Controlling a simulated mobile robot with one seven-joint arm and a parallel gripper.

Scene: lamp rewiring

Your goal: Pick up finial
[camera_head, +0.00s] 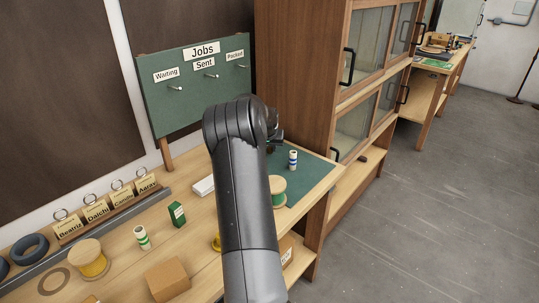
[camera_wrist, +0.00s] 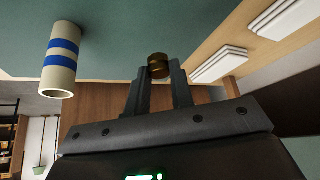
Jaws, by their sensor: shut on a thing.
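The finial (camera_wrist: 158,66) is a small, dark brass-coloured round piece in the wrist view. My gripper (camera_wrist: 158,74) is shut on it, with the finial between the two fingertips. The green mat (camera_wrist: 120,30) shows just beyond the fingertips; I cannot tell whether the finial touches it. In the head view my arm covers most of the gripper, whose end shows at the mat's far side (camera_head: 276,134), and the finial is hidden there.
A white tube with blue bands (camera_wrist: 60,62) stands on the mat near my gripper; it also shows in the head view (camera_head: 292,160). A thread spool (camera_head: 278,190) stands close to my arm. The green Jobs board (camera_head: 195,90) and wooden cabinet (camera_head: 295,60) rise behind.

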